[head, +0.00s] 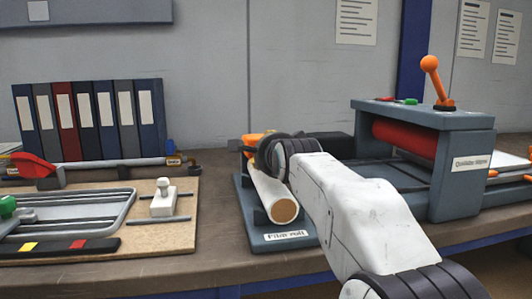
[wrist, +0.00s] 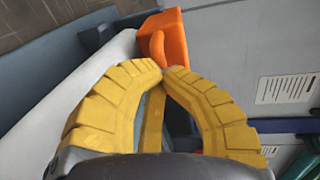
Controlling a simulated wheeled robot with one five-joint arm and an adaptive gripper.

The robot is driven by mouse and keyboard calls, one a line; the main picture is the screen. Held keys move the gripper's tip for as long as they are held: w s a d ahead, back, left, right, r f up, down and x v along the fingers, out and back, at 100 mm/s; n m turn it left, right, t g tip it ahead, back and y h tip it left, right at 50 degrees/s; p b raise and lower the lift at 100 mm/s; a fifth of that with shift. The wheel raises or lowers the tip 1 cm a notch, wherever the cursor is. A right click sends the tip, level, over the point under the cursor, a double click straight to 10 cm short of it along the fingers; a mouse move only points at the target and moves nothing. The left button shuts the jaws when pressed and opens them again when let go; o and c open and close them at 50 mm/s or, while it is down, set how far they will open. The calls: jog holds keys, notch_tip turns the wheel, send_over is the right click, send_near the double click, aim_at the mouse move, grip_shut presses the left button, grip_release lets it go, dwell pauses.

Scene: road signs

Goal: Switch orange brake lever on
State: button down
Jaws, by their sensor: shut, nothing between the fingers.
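An orange part (head: 256,140), which looks like the brake lever, sits at the back of the film roll stand (head: 272,242). My wrist hides some of it in the head view. In the wrist view the orange lever (wrist: 166,42) is just beyond my gripper (wrist: 165,70). My yellow fingers are shut with their tips together and nothing between them. The tips overlap the lever's lower end in the picture; I cannot tell if they touch. The white film roll (head: 270,192) lies on the stand, below and left of my wrist. It also shows in the wrist view (wrist: 75,95).
A grey laminator (head: 459,190) with a red roller and an upright orange ball-topped lever (head: 430,75) stands to the right. A trimmer board (head: 150,236) with a white handle lies to the left. Binders (head: 88,120) stand behind it. Bare bench (head: 215,215) lies between board and stand.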

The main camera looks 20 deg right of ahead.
dwell(0.3)
jog(key=c, duration=1.1)
grip_release()
jog(key=shift+w, duration=0.15)
jog(key=v, duration=1.2)
